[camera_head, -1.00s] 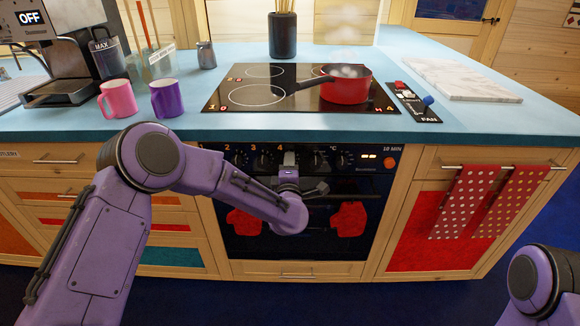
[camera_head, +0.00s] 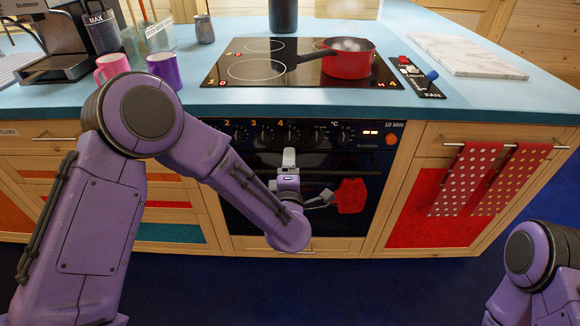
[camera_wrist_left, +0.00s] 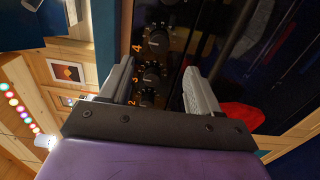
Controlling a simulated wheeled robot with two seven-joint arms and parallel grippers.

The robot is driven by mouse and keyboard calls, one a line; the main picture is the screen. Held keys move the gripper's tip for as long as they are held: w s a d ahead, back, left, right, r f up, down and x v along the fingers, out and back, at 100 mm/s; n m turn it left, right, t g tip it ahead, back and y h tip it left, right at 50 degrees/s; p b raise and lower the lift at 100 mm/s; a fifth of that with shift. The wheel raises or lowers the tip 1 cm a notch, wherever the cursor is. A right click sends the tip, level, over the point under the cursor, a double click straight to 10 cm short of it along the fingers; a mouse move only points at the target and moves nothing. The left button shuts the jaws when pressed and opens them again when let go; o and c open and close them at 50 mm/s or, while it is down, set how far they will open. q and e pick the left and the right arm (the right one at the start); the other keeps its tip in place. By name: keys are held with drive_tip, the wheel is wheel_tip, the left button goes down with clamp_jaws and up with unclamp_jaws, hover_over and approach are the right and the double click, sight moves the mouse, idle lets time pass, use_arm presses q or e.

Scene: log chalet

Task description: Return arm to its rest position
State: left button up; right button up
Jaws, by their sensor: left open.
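My left arm reaches in from the left in the head view, bent at the elbow, in front of the black oven (camera_head: 375,160). Its gripper (camera_head: 306,180) is before the oven front, below the knob row. In the left wrist view the gripper (camera_wrist_left: 158,88) has its two grey fingers wide apart with nothing between them. Oven knobs (camera_wrist_left: 152,75) show beyond the fingers. I cannot tell whether a finger touches the oven. Of my right arm only a purple link shows at the lower right; its gripper is out of view.
The blue counter (camera_head: 205,104) holds a pink mug (camera_head: 112,66), a purple mug (camera_head: 164,70) and a cooktop (camera_head: 230,85) with a red pan (camera_head: 348,64). Dotted towels (camera_head: 470,180) hang at right. Blue floor (camera_head: 390,290) is clear in front.

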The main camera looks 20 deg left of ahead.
idle(0.4)
use_arm(q)
drive_tip(key=s+a+f+m+g+h+p, duration=0.35)
drive_tip(key=s+f+m+g, duration=0.35)
drive_tip(key=s+f+m, duration=0.7)
drive_tip(key=s+a+f+g+y+p, duration=0.1)
drive_tip(key=s+a+f+g+p, duration=0.1)
drive_tip(key=s, duration=0.9)
drive_tip(key=s+a+f+g+y+p, duration=0.1)
drive_tip(key=s+a+f+g+p, duration=0.2)
drive_tip(key=s+a+f+g, duration=0.2)
drive_tip(key=s+a+f, duration=0.1)
drive_tip(key=s+a, duration=0.2)
drive_tip(key=s, duration=0.3)
drive_tip(key=shift+s+m, duration=0.3)
drive_tip(key=shift+s, duration=0.1)
